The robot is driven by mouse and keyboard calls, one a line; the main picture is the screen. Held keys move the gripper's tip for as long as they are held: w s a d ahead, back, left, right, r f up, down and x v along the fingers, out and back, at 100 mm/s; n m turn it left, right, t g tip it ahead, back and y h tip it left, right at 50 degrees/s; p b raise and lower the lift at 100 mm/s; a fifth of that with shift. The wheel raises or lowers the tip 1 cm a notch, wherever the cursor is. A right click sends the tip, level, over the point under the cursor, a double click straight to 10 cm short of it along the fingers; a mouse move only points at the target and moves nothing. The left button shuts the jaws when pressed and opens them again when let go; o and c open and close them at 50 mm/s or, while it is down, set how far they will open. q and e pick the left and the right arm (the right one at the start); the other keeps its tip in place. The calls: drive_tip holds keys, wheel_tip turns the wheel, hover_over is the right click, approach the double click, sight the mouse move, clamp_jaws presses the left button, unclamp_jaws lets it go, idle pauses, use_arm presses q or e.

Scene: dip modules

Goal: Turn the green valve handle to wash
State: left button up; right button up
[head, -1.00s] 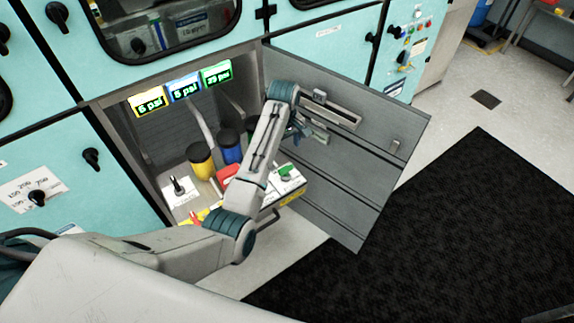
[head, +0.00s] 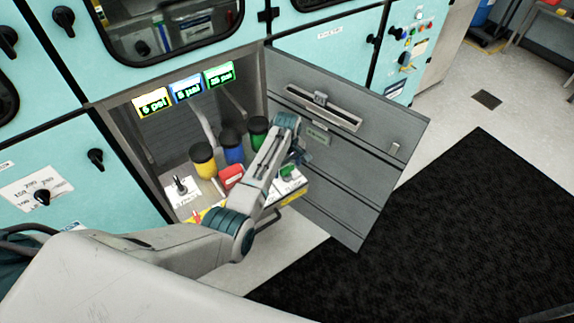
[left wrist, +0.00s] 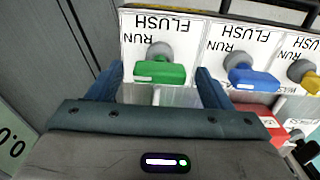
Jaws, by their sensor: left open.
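The green valve handle (left wrist: 158,73) shows in the left wrist view, on a white plate with upside-down RUN and FLUSH labels. The plate's lower part is hidden or unreadable. In the head view, the green handle (head: 287,172) shows at the right end of the low valve box, inside the open cabinet. My left gripper (left wrist: 158,80) is open, with one blue finger on each side of the handle in the picture. I cannot tell whether either finger touches it. In the head view, my forearm partly covers the box and the gripper (head: 298,158). My right gripper is out of view.
Blue (left wrist: 252,79) and yellow (left wrist: 303,75) valve handles sit beside the green one. Yellow (head: 202,162), blue (head: 231,147) and green-banded (head: 258,132) bottles stand behind. A red block (head: 231,177) is near the box. The open grey door (head: 350,190) stands close right.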

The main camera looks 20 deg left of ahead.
use_arm(q)
drive_tip(key=shift+c, duration=0.2)
drive_tip(key=c, duration=0.9)
drive_tip(key=shift+c, duration=0.2)
drive_tip(key=shift+r, duration=0.1)
drive_tip(key=n+p, duration=0.2)
drive_tip(key=n, duration=0.1)
drive_tip(key=shift+r, duration=0.1)
drive_tip(key=n+p, duration=0.2)
drive_tip(key=n, duration=0.2)
drive_tip(key=shift+n, duration=0.4)
drive_tip(key=n+p, duration=0.1)
drive_tip(key=n, duration=0.4)
drive_tip(key=shift+n+p, duration=0.3)
drive_tip(key=shift+p, duration=0.05)
drive_tip(key=shift+n+p, duration=0.35)
drive_tip(key=shift+n, duration=1.85)
